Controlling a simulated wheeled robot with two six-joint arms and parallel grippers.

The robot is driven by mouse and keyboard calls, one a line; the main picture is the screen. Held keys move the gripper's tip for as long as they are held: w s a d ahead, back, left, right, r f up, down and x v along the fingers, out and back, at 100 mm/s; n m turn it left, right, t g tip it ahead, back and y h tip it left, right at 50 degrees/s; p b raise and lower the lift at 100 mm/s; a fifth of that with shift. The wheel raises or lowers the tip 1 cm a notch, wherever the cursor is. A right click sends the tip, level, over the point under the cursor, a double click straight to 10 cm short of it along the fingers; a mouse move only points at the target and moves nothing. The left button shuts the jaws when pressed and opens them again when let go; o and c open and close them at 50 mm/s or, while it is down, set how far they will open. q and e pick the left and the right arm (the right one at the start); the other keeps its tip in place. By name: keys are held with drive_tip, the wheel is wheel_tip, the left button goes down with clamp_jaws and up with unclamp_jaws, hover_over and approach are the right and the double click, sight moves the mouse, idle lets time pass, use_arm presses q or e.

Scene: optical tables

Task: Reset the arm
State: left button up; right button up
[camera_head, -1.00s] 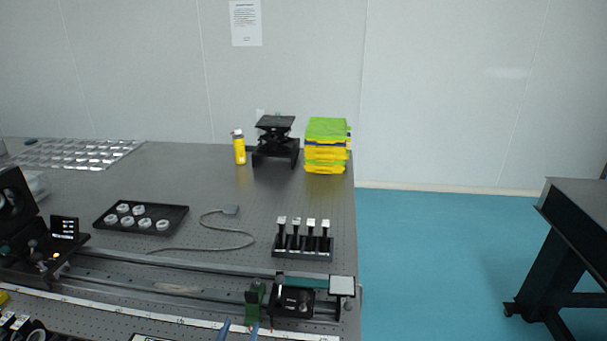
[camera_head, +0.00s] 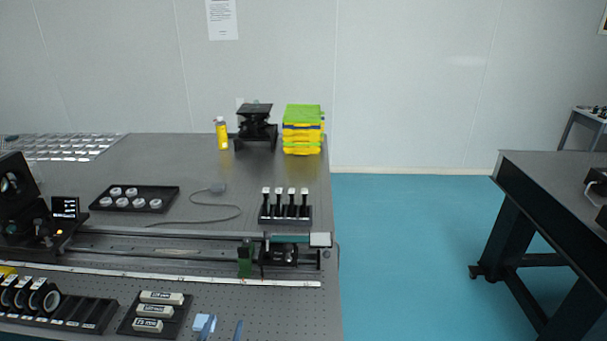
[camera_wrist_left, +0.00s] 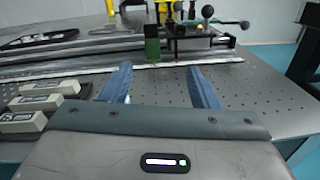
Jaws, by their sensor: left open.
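My left gripper (camera_head: 222,328) shows only as two blue fingertips at the bottom edge of the head view, over the perforated tabletop. In the left wrist view my left gripper (camera_wrist_left: 160,84) has its two blue fingers spread wide apart, with nothing between them but bare tabletop beyond. The fingers point towards the rail (camera_head: 170,252) and its green holder (camera_head: 245,260), and are apart from both. My right gripper is in neither view.
Labelled blocks in a black tray (camera_head: 126,325) lie left of the left gripper. A rack of posts (camera_head: 286,219), a tray of white rings (camera_head: 172,190), a yellow bottle (camera_head: 221,134) and stacked boxes (camera_head: 302,130) stand farther back. Open floor (camera_head: 400,250) lies right.

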use_arm(q)
drive_tip(key=m, duration=0.1)
drive_tip(key=m+h, duration=0.1)
drive_tip(key=d+m+g, duration=0.1)
drive_tip(key=shift+s+f+m+h, duration=0.15)
drive_tip(key=shift+s+m+h, duration=0.1)
drive_tip(key=shift+m+h, duration=0.05)
drive_tip(key=s+d+f+m+g+h, duration=0.15)
drive_tip(key=s+m+g, duration=0.75)
drive_tip(key=m, duration=0.9)
drive_tip(key=s+a+f+m+g+y, duration=0.1)
drive_tip(key=s+a+m+g+y, duration=0.15)
drive_tip(key=s+a+m, duration=0.5)
drive_tip(key=s+a+m+g+y, duration=0.25)
drive_tip(key=s+m, duration=0.25)
drive_tip(key=s, duration=0.5)
drive_tip(key=a+f, duration=0.2)
drive_tip(key=f, duration=1.3)
drive_tip(key=a+f, duration=0.2)
drive_tip(key=f, duration=1.3)
drive_tip(key=s+f+g, duration=0.1)
drive_tip(key=s+f, duration=1.8)
drive_tip(key=f, duration=0.1)
drive_tip(key=shift+a+g+y+b, duration=0.35)
drive_tip(key=shift+g, duration=0.05)
